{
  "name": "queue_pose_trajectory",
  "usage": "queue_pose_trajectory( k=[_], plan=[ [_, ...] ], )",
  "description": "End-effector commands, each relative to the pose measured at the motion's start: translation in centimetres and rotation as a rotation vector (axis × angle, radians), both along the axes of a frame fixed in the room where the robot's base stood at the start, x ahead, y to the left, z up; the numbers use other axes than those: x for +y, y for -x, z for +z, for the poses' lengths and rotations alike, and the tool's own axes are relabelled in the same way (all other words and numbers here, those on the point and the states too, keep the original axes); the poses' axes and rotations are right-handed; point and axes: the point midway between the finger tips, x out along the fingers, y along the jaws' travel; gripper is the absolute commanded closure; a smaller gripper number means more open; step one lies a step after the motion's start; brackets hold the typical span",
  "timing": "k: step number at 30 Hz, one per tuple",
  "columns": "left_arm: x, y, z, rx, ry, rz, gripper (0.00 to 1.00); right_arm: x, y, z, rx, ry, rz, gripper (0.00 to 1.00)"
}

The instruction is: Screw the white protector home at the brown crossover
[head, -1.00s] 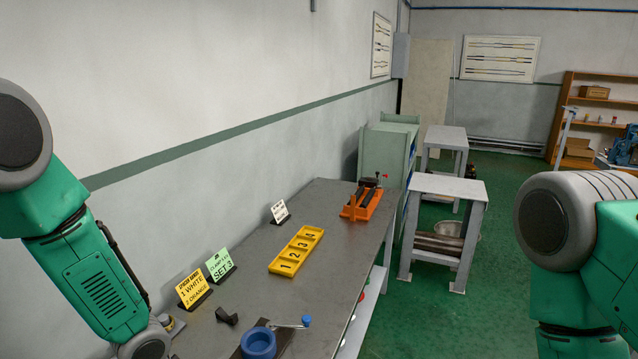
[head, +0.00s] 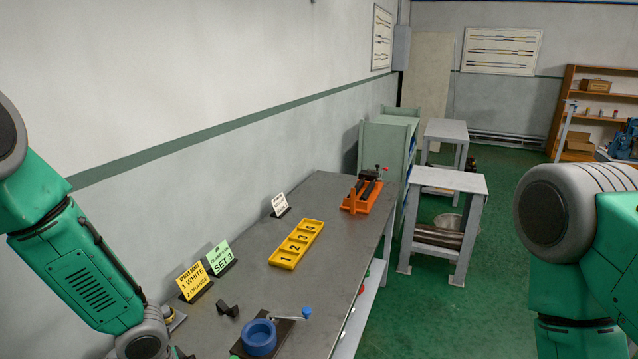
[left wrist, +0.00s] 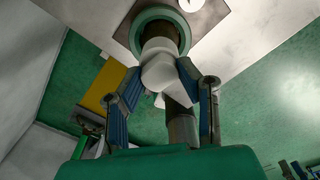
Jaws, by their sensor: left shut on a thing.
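In the left wrist view my left gripper (left wrist: 168,91) is shut on the white protector (left wrist: 158,72), with a finger on each side of it. Thread contact is hidden. In the head view my left arm reaches down at the left, its gripper out of frame. My right gripper is out of view.
On the grey bench (head: 318,215) stand a blue ring vise (head: 259,338) with a crank, a yellow numbered tray (head: 297,244), an orange vise (head: 361,198), a yellow card (head: 193,280) and a green card (head: 220,257). The bench between vise and tray is clear.

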Motion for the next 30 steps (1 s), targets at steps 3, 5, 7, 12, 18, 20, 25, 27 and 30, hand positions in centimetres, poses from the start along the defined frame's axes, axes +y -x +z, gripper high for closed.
queue_pose_trajectory(
  k=[3,5,7,12,18,20,25,27,30],
  plan=[
    [0.0,0.1,-0.1,0.003,0.001,0.001,0.46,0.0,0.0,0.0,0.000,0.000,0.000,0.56],
    [0.0,0.1,-0.1,0.002,0.000,0.001,0.46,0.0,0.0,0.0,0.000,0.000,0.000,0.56],
    [0.0,0.1,-0.1,0.002,0.000,0.001,0.46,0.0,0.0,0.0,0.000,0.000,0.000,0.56],
    [0.0,0.1,0.1,0.001,0.001,0.002,0.46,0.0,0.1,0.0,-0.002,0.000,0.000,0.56],
    [0.0,-0.1,2.2,-0.003,0.001,0.005,0.46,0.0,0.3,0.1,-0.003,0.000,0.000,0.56],
    [0.0,-0.1,3.4,-0.002,0.002,0.003,0.46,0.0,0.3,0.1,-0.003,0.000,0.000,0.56],
    [0.0,-0.2,7.2,-0.003,0.003,0.004,0.46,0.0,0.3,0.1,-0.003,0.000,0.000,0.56],
    [0.0,-0.1,8.5,-0.002,0.003,0.004,0.46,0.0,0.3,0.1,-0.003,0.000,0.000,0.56],
    [0.1,-0.2,10.1,-0.001,0.002,0.004,0.46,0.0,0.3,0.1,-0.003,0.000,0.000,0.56]
  ],
)
